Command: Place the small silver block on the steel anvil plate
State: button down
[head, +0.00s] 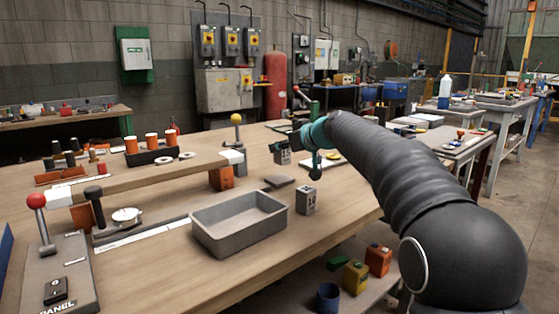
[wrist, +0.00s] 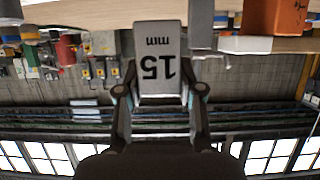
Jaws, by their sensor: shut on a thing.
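My gripper (wrist: 159,92) is shut on a small silver block (wrist: 158,55) marked "15 mm", with a finger on each side of it. In the wrist view the picture is upside down and the lettering shows inverted. In the head view the block (head: 282,154) is at the end of my arm, beyond the grey tray; I cannot tell its exact height over the bench. A flat dark grey plate (head: 279,181), which looks like the steel anvil plate, lies on the bench in front of the block, apart from it.
A second grey marked block (head: 306,200) stands beside the open grey tray (head: 238,225). An orange block (head: 221,178) supports a long wooden board (head: 140,178) at left. A yellow-knobbed lever (head: 237,130) stands behind. Bare bench (head: 335,205) lies to the right of the second block.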

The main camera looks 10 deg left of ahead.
aim_at(285, 158)
jog(key=shift+a+f, duration=0.35)
jog(key=shift+a, duration=0.1)
jog(key=shift+f, duration=1.85)
jog(key=shift+f+b, duration=0.15)
jog(key=shift+b, duration=0.3)
jog(key=c, duration=0.7)
grip_release()
jog(key=shift+r+p, duration=0.3)
jog(key=shift+p, duration=0.15)
jog(key=b+v, duration=0.1)
jog(key=v, duration=0.5)
jog(key=b+v, duration=0.1)
jog(key=v, duration=0.5)
jog(key=shift+f+b, duration=0.25)
jog(key=shift+b, duration=0.15)
jog(key=shift+d, duration=0.1)
